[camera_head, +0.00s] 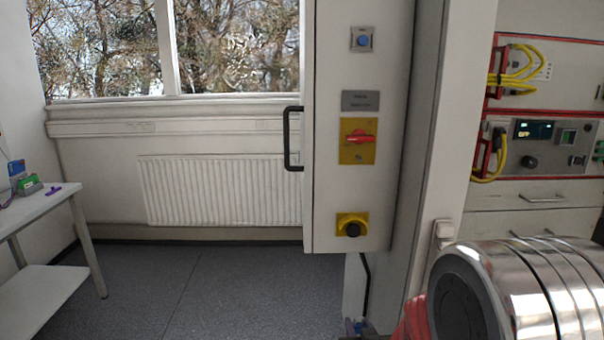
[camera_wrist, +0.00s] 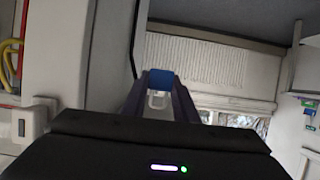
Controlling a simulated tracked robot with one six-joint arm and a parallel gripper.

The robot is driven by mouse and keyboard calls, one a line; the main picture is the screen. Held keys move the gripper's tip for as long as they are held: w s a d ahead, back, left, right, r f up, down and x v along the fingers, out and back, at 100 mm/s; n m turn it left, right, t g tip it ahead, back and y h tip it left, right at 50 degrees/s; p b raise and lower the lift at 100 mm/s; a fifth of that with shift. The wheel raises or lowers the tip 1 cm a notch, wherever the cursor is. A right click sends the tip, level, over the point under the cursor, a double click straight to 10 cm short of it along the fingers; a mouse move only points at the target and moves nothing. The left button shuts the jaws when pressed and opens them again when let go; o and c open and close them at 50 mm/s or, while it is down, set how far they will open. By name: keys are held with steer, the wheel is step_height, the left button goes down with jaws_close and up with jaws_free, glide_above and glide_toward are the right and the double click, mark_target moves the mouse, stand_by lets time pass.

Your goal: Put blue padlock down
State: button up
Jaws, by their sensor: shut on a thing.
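The blue padlock (camera_wrist: 161,79) is between the fingertips of my gripper (camera_wrist: 160,84) in the wrist view. Its pale shackle (camera_wrist: 159,100) shows between the two purple fingers. My gripper is shut on the padlock and holds it in the air, with no surface touching it that I can see. In the head view only a small blue-purple bit shows at the bottom edge, too small to tell apart. My silver arm fills the lower right there.
A white table (camera_head: 45,207) with a green item (camera_head: 30,185), a blue item (camera_head: 16,169) and a purple item (camera_head: 66,188) stands left. A cabinet (camera_head: 385,90) with a red switch (camera_head: 358,137) stands centre. The floor (camera_head: 215,290) between is clear. A radiator (camera_head: 220,190) lies behind.

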steer(key=shift+s+f, duration=0.6)
steer(key=shift+f, duration=0.2)
steer(key=shift+s+f, duration=0.25)
steer(key=shift+f, duration=0.7)
steer(key=shift+s+f, duration=0.25)
steer(key=shift+f, duration=0.7)
steer(key=shift+s+f, duration=0.25)
steer(key=shift+f, duration=0.7)
